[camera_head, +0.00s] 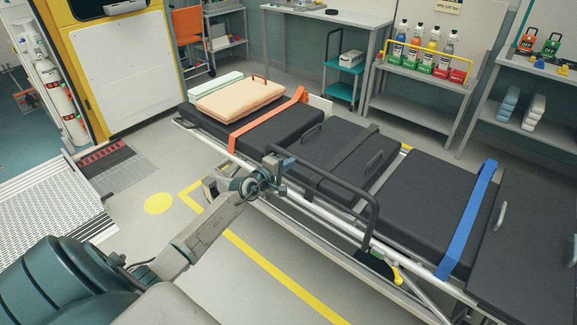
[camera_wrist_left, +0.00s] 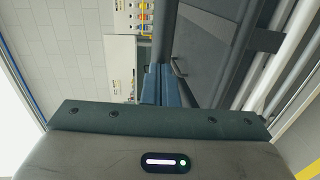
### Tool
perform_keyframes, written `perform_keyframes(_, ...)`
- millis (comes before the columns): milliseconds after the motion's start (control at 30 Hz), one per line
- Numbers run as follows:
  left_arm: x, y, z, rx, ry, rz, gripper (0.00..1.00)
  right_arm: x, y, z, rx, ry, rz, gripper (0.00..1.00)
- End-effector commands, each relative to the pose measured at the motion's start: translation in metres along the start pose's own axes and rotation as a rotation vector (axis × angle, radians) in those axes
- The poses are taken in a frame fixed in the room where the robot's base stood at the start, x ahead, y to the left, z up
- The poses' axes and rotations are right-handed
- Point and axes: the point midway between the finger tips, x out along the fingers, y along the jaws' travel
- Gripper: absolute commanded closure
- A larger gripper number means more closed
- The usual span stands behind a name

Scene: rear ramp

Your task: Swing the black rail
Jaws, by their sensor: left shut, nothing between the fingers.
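The black rail (camera_head: 325,178) is a bent tube on the near long side of the stretcher (camera_head: 400,205). It stands raised above the mattress edge, and its right end bends down to a black mount with a yellow knob (camera_head: 398,276). My left gripper (camera_head: 273,172) is at the rail's left end, shut and empty. It overlaps the rail there, and I cannot tell whether it touches. My right gripper is not in view.
An orange strap (camera_head: 262,120), a blue strap (camera_head: 468,222) and a folded peach blanket (camera_head: 238,97) lie on the stretcher. A bench with bottles (camera_head: 425,75) stands behind. Floor with a yellow line (camera_head: 270,265) is clear on the near side. A ramp (camera_head: 50,205) is at left.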

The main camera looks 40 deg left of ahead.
Motion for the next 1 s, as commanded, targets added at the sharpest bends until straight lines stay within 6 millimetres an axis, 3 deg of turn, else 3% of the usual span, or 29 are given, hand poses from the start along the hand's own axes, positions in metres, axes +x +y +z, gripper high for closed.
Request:
perform_keyframes(400, 0.003, 0.001, 0.0, 0.0, 0.0, -0.002, 1.0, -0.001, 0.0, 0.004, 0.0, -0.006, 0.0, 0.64)
perform_keyframes(700, 0.027, 0.009, 0.0, -0.002, 0.0, -0.063, 1.0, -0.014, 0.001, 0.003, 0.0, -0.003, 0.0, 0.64)
perform_keyframes(1000, 0.029, 0.01, 0.0, 0.0, 0.001, -0.06, 1.0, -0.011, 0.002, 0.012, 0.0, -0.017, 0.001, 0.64)
